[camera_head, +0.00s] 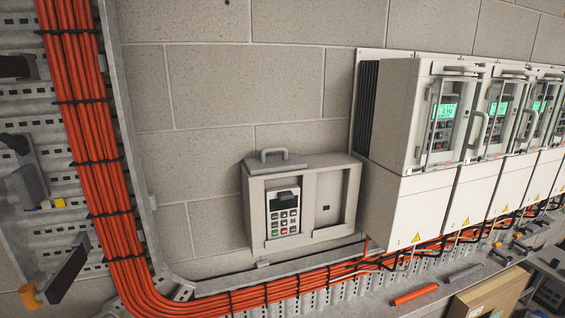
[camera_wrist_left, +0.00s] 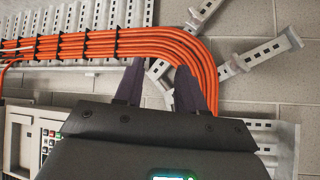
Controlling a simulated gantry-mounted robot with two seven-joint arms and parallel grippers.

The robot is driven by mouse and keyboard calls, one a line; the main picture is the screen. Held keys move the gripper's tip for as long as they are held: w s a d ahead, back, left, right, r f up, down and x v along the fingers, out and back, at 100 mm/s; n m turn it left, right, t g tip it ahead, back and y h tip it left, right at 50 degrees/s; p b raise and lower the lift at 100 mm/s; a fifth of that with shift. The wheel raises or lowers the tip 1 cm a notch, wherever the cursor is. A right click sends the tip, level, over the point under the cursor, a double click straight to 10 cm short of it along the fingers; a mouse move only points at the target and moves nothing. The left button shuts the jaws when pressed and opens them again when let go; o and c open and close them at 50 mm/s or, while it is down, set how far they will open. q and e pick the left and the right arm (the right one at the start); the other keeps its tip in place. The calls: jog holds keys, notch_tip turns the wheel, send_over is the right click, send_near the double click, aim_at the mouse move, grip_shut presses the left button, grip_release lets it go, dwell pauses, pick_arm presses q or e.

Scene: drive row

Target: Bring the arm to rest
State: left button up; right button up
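My left gripper (camera_wrist_left: 162,72) shows in the left wrist view. Its two dark tapered fingers stand apart, with nothing held between them. The orange cable bundle (camera_wrist_left: 95,45) and its bend lie behind the fingertips; I cannot tell how far away. The dark gripper body fills the bottom of that view and hides what is behind it. In the head view I cannot make out either gripper for certain. My right gripper is not in view.
A grey box with a keypad (camera_head: 283,215) and a top handle stands on the wall inside the bend of the orange cables (camera_head: 95,140). A row of drive cabinets (camera_head: 410,205) stands at right. A cardboard box (camera_head: 490,298) and an orange rod (camera_head: 414,294) lie lower right.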

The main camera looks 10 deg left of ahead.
pick_arm(q)
jog(key=s+d+f+m+g+h, duration=0.25)
jog(key=s+d+f, duration=0.35)
jog(key=s+f, duration=0.3)
jog(key=s+d+f+m+g+h, duration=0.1)
jog(key=s+d+f+m+g, duration=0.15)
jog(key=s+d+f, duration=0.65)
notch_tip(320, 180, up, 19)
jog(key=s+a+p, duration=0.1)
jog(key=a+p, duration=0.1)
jog(key=p, duration=1.6)
jog(key=shift+a+n, duration=0.4)
jog(key=shift+y, duration=0.25)
